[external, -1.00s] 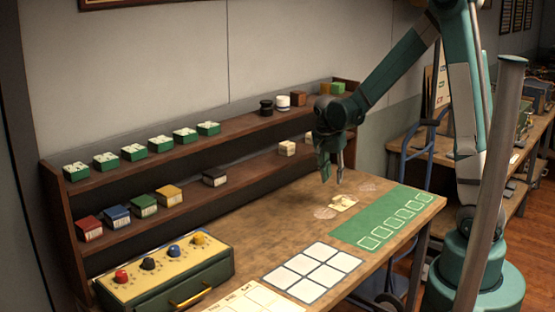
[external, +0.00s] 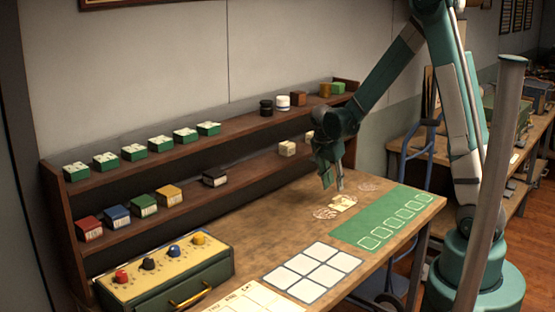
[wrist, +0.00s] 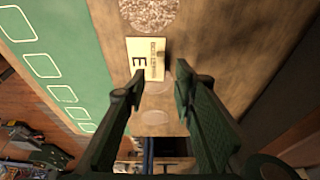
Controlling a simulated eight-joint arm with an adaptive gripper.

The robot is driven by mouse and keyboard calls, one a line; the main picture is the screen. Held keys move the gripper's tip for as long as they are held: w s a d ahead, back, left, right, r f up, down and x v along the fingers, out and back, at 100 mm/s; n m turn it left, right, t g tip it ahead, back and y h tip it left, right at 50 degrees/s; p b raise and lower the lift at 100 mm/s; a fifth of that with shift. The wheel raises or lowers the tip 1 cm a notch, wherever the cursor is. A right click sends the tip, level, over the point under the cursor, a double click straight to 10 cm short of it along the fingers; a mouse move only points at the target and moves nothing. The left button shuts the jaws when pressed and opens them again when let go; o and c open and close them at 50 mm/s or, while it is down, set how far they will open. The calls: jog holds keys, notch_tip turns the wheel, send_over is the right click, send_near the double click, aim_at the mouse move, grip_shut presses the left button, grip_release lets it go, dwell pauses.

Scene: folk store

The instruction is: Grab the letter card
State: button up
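The letter card (external: 343,202) is a small cream card lying on the wooden table beside the green strip. Nothing is held.
A green strip (external: 351,235) with several outlined squares lies beside the card. Round speckled discs (external: 325,213) lie near the card. A white grid mat (external: 312,250) is nearer the front. Shelves with small blocks (external: 287,148) run along the back.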

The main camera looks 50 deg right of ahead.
aim_at(337, 197)
jog(key=shift+x, duration=0.8)
jog(key=shift+f, duration=0.1)
jog(key=shift+d+b+x, duration=0.1)
jog(key=shift+b+x, duration=0.1)
jog(key=shift+x, duration=1.05)
jog(key=shift+d+b+x, duration=0.15)
jog(key=shift+x, duration=1.1)
jog(key=c, duration=0.8)
